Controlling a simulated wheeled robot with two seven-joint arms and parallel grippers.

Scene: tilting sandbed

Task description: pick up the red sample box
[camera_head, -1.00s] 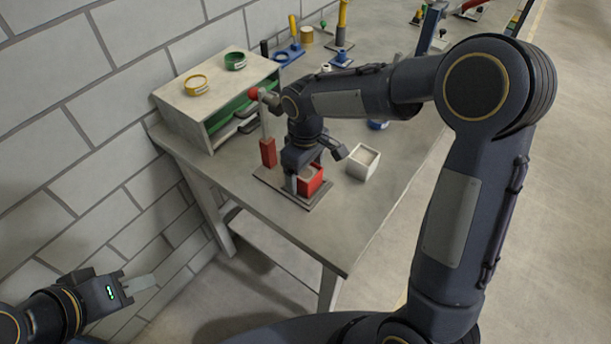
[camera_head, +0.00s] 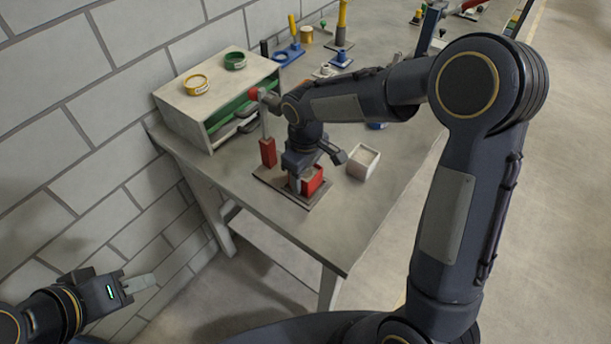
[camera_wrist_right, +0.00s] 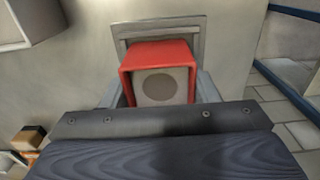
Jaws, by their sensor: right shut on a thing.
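The red sample box (camera_head: 313,182) is an open-topped red box with pale grey-brown contents, on or just above the dark base plate (camera_head: 268,179) of the stand. My right gripper (camera_head: 309,178) points down over it and is shut on it, one finger on its left side. The red box (camera_wrist_right: 160,54) fills the middle of the right wrist view, between the fingers. Whether its bottom touches the plate is hidden. My left gripper (camera_head: 139,284) is at the lower left, apart from the table, its fingers seen edge-on.
A white open box (camera_head: 363,163) stands close to the right of the gripper. A red block (camera_head: 268,152) with a post and red ball stands at the plate's back. A shelf unit (camera_head: 180,110) holds yellow and green rings. The table's front corner (camera_head: 340,262) is clear.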

